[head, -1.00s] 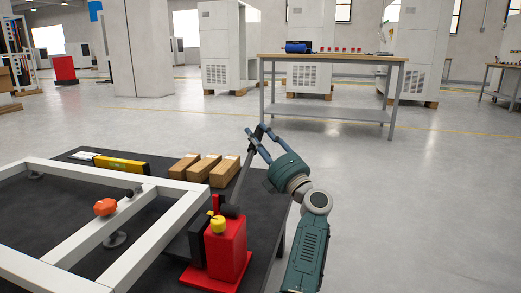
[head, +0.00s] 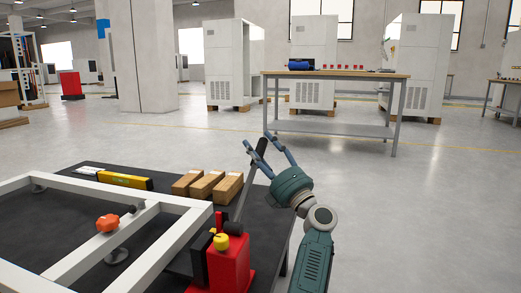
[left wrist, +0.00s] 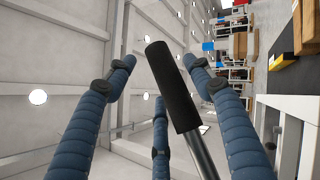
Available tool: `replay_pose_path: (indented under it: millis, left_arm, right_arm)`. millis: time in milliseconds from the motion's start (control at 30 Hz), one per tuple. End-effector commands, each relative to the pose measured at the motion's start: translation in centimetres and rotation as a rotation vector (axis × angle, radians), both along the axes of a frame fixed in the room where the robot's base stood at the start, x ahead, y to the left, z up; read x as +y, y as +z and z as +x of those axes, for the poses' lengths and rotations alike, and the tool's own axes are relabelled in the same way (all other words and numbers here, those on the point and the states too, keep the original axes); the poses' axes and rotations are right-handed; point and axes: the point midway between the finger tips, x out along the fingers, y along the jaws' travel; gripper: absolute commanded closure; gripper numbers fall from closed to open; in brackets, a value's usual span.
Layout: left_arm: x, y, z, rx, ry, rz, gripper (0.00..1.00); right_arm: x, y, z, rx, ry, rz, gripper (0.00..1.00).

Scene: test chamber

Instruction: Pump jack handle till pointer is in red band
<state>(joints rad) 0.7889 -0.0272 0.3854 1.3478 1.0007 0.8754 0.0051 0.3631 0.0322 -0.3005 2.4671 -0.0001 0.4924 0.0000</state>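The red jack (head: 229,266) with a yellow cap stands at the front right corner of the dark table. Its grey handle (head: 245,195) leans up and to the right and ends in a black grip. My left gripper (head: 260,141) is at the upper end of the handle, its blue fingers spread on either side. In the left wrist view the black grip (left wrist: 173,88) lies between the fingers, with visible gaps on both sides. No pointer or red band can be made out. My right gripper is not in view.
A white frame (head: 70,268) with an orange knob (head: 107,223) lies over the dark table. Several cardboard-coloured blocks (head: 207,186) and a yellow level (head: 125,180) lie behind the jack. Open floor stretches to the right, with a workbench (head: 335,75) farther back.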

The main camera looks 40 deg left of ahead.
Motion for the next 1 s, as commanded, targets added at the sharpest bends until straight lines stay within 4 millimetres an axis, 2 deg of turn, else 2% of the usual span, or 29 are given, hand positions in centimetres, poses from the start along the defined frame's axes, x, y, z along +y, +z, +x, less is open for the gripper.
replay_pose_path:
  millis: [133, 267, 500, 700, 833, 1000]
  left_arm:
    - [-0.3, -0.3, 0.1, 0.002, -0.002, -0.002, 0.47]
    - [-1.8, -1.2, -0.1, 0.004, -0.003, -0.002, 0.47]
    - [-6.3, -3.5, -0.8, 0.003, -0.003, -0.004, 0.47]
    - [-9.2, -5.1, -1.3, 0.003, -0.001, -0.001, 0.47]
    - [-10.2, -5.5, -1.5, 0.001, 0.0, -0.001, 0.47]
    - [-10.5, -5.6, -1.6, 0.0, 0.002, 0.001, 0.47]
  right_arm:
    - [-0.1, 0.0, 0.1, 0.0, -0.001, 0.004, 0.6]
    - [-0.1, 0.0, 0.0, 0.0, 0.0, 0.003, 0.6]
    - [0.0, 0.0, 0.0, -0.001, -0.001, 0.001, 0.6]
    - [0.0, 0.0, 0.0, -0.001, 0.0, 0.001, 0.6]
    - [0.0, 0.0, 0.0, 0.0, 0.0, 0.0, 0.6]
    - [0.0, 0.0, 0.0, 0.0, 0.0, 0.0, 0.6]
